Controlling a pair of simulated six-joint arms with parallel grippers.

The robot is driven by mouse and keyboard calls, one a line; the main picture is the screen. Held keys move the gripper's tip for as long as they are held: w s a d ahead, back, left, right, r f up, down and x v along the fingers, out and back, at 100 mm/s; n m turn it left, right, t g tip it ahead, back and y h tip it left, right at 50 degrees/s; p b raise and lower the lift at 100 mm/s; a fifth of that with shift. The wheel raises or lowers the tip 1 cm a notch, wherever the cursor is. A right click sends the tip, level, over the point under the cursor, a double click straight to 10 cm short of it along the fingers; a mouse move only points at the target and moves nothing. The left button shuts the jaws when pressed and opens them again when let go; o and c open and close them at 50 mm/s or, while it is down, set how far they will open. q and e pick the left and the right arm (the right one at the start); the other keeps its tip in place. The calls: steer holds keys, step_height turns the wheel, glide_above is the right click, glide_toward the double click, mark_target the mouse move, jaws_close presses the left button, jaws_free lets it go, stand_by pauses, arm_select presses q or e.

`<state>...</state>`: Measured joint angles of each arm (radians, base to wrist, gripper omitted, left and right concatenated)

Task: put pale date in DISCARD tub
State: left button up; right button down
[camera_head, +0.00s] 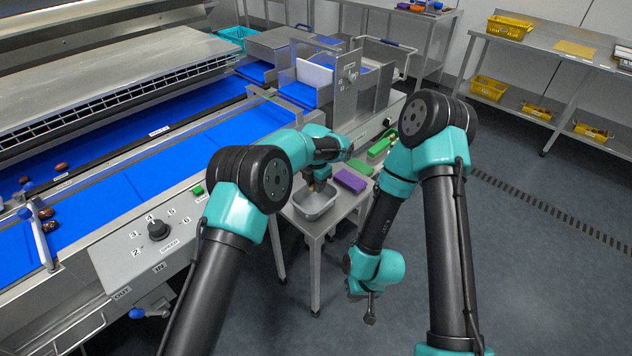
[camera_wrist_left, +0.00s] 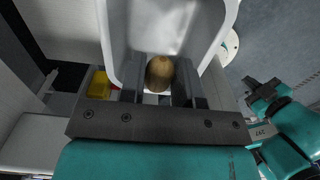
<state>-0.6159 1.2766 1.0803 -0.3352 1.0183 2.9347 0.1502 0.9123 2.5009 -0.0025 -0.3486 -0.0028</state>
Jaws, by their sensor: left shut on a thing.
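The pale date (camera_wrist_left: 160,73), yellow-brown, is between the two fingers of my left gripper (camera_wrist_left: 158,84), which is shut on it. In the wrist view the grey tub (camera_wrist_left: 125,40) opens just beyond the date and looks empty. In the head view the same tub (camera_head: 316,213) sits on a small metal stand, with my left gripper (camera_head: 318,186) over its far side; the date is hardly visible there. I cannot read a label on the tub. My right gripper (camera_head: 370,312) hangs low over the floor, away from the tub; its finger gap is too small to tell.
A purple block (camera_head: 350,180) and a green block (camera_head: 362,166) lie beside the tub. Several dark dates, one apart (camera_head: 62,167), lie on the blue belt (camera_head: 110,195) at the left. The floor at the right is clear.

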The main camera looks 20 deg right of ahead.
mark_target(316, 204)
arm_select(q)
steer(key=shift+f, duration=1.55)
steer(key=shift+f, duration=2.5)
stand_by(1.9)
steer(key=o, duration=0.7)
steer(key=shift+r, duration=0.15)
step_height(316, 204, up, 17)
steer(key=shift+r, duration=0.1)
stand_by(0.5)
